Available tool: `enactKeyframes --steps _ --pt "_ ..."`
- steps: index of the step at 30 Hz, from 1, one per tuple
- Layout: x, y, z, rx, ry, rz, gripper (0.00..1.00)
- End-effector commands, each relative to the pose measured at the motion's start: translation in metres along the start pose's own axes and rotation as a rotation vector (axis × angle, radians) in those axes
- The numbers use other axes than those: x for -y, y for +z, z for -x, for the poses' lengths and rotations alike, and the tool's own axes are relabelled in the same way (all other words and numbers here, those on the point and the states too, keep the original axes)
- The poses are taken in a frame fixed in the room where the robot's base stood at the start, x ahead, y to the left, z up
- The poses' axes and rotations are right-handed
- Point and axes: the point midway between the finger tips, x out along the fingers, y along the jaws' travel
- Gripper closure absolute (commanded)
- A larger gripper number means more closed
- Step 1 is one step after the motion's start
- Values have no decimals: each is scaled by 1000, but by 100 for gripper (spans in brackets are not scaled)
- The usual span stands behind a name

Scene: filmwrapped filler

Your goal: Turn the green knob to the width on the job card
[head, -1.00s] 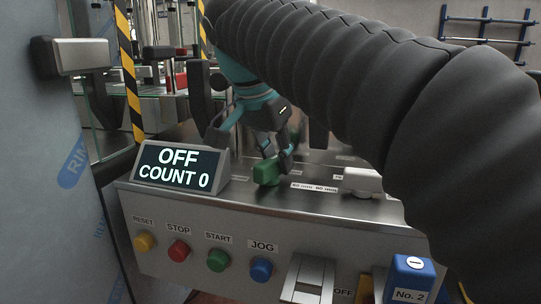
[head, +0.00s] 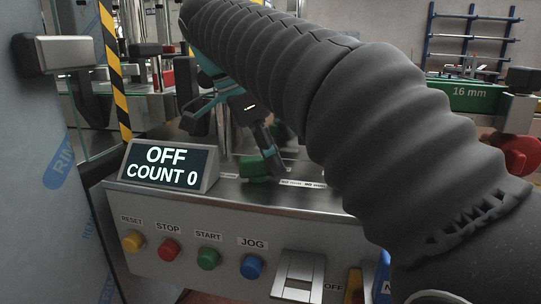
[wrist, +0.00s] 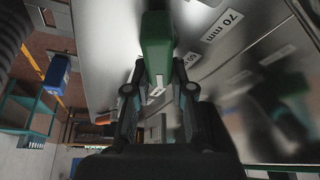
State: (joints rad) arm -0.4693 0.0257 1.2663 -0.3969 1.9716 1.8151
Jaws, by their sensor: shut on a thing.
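The green knob (head: 255,167) sits on the steel top of the machine's control box, right of the display. In the wrist view the green knob (wrist: 157,45) is a long block, with its near end between my fingers. My gripper (head: 268,158) is shut on it; in the wrist view my gripper (wrist: 158,88) has one finger on each side. Width labels lie around the knob; one label (wrist: 222,25) reads 70 mm, another beside the knob is partly hidden. I see no job card.
The display (head: 168,166) reads OFF, COUNT 0. Reset, stop, start and jog buttons line the box front (head: 140,262). A steel panel (head: 40,150) stands close on the left. A green beam (head: 470,97) marked 16 mm and a red knob (head: 518,152) are at right.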

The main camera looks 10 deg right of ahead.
Motion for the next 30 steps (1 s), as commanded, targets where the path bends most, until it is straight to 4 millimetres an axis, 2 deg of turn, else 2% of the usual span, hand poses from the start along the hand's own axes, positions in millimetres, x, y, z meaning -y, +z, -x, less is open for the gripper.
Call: enactKeyframes --steps 18,19,21,30 --pt "-1 1 -1 2 18 -35 100" --pt "-1 1 -1 2 17 -35 70" --pt "-1 1 -1 1 17 -35 52" --pt "-1 0 0 1 15 -34 52"
